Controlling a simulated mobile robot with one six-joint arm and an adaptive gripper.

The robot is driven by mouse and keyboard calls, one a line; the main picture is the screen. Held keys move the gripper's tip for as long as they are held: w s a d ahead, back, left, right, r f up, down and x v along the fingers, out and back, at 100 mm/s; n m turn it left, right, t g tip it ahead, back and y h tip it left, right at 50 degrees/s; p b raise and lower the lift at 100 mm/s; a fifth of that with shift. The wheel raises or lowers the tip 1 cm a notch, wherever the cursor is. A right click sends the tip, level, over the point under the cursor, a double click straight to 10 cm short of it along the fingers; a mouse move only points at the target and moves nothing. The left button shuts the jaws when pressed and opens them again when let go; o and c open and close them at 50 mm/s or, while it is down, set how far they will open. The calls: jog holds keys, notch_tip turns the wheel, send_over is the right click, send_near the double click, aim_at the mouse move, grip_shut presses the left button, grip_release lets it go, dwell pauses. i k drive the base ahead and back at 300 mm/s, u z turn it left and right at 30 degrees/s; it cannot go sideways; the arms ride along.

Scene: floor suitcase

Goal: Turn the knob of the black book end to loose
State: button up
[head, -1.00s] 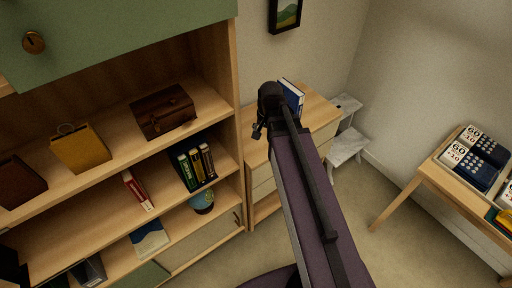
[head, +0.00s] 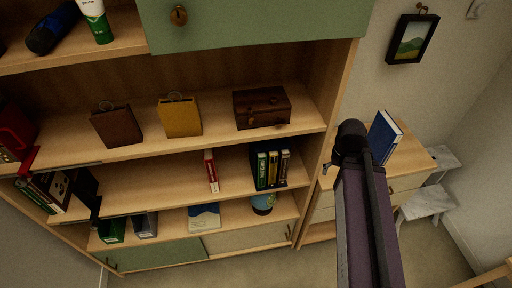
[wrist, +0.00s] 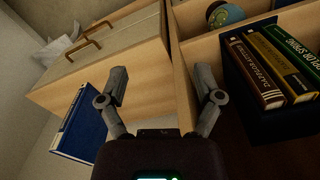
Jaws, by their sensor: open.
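A black shape (head: 86,186) stands beside books on the left part of the shelf in the head view; it may be the black book end. Another black holder (wrist: 262,118) is around the upright books in the wrist view; those books also show in the head view. I cannot tell for sure which is the book end, and no knob can be made out. My gripper (wrist: 160,82) is open and empty, its fingers apart in front of the bookcase side panel. In the head view my arm hides most of it.
A wooden bookcase (head: 225,140) fills the left and middle, with bags, a brown case (head: 262,107) and books. A drawer cabinet (head: 405,185) with a blue book (head: 383,138) stands to its right, close to my arm. A white stool (head: 428,203) is beyond. Floor is clear below.

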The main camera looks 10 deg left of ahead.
aim_at(94, 226)
jog(key=z, duration=0.9)
jog(key=k, duration=0.1)
jog(key=u, duration=3.1)
jog(key=k, duration=0.45)
jog(key=z, duration=0.15)
jog(key=i, duration=0.5)
jog(key=u, duration=0.1)
